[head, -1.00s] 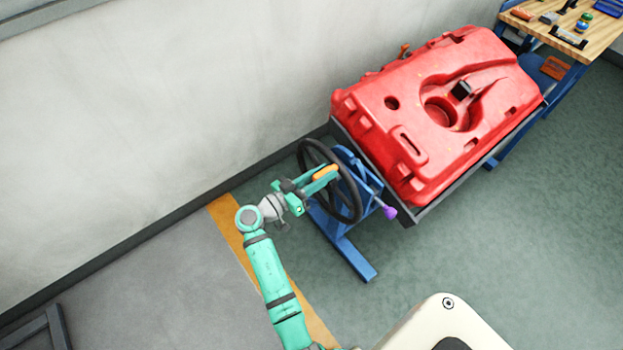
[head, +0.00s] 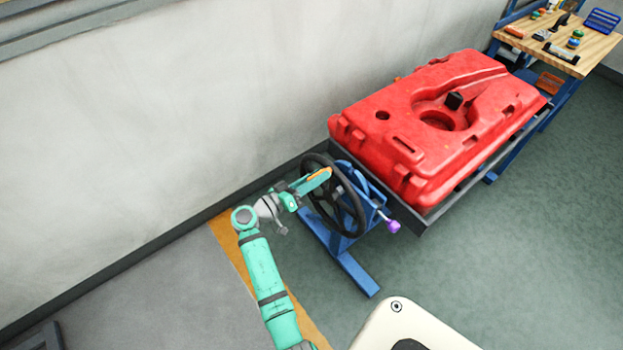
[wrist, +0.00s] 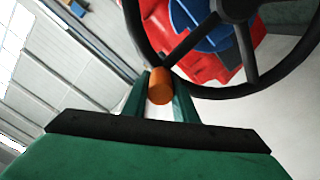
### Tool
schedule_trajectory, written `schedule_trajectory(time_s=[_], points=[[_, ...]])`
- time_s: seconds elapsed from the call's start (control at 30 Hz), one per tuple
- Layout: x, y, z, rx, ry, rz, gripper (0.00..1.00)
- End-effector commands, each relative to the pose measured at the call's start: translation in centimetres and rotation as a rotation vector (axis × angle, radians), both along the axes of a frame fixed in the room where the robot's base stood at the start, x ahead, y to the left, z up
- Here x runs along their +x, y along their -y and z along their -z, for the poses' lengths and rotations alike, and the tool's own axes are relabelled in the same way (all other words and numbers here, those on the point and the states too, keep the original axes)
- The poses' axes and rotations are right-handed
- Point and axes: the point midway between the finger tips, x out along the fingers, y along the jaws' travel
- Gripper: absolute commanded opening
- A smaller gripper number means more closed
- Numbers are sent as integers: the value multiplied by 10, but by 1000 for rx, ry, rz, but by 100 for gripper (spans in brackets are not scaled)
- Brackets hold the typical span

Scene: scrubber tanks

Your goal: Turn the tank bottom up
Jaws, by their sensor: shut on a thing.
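The red tank (head: 470,148) lies on a dark tilting frame (head: 424,222), its broad face with the round recess turned up. A black handwheel (head: 358,212) stands at the frame's left end on a blue stand (head: 350,268); it also shows close in the wrist view (wrist: 281,79). My gripper (head: 318,182) is shut on the wheel's orange handle (wrist: 159,86), at the rim's upper part in the head view. The wrist view shows the handle between my two fingers. A purple-knobbed lever (head: 393,227) sticks out at the stand's right, apart from my gripper.
A wooden workbench (head: 552,35) with small items stands beyond the tank at the upper right. The wall (head: 160,120) runs behind the tank and wheel. Green floor (head: 500,260) in front of the frame is clear.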

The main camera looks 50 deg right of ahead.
Motion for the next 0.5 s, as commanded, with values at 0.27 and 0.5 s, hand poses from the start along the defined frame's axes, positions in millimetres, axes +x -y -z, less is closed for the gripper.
schedule_trajectory(time_s=[0.27, 0.5], points=[[5, 0, -3, -2, 3, -11, 44], [3, 0, -1, -1, 2, -8, 44]])
